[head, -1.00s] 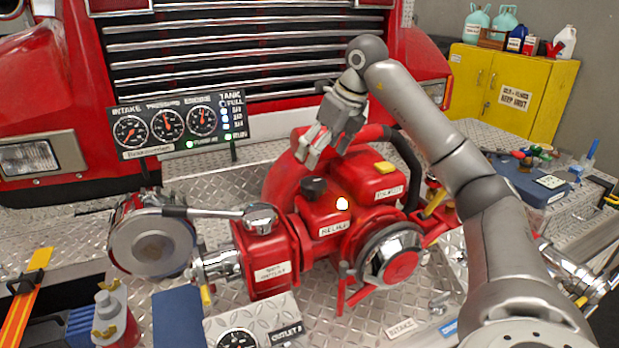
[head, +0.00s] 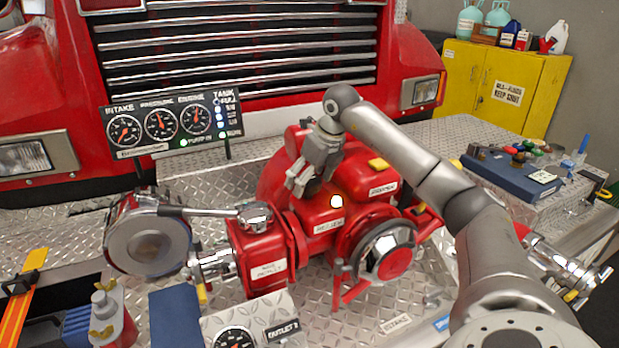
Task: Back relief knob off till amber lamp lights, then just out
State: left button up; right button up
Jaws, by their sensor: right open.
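The red pump has a red relief block (head: 325,222) with a label on its front. A small round lamp (head: 336,201) on that block looks bright, white in the middle with an amber edge. My right gripper (head: 298,187) points down at the left top of the block, where the black relief knob sits. Its fingers are open and cover most of the knob, so I cannot tell whether they touch it. My left gripper is out of view.
A gauge panel (head: 172,125) with intake, pressure, engine and tank readouts stands behind the pump. A chrome lever (head: 200,211) lies left of the block. A yellow cabinet (head: 505,85) and a blue case (head: 515,175) are at right.

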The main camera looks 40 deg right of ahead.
jog(key=shift+c, duration=0.3)
jog(key=c, duration=1)
jog(key=shift+r+m+p, duration=0.15)
jog(key=shift+m+p, duration=0.3)
jog(key=shift+m, duration=0.05)
jog(key=shift+m+h, duration=0.3)
jog(key=shift+m, duration=0.1)
jog(key=o, duration=1.1)
jog(key=shift+c, duration=0.2)
jog(key=v, duration=1.1)
jog(key=shift+s+r, duration=0.15)
jog(key=shift+r, duration=0.25)
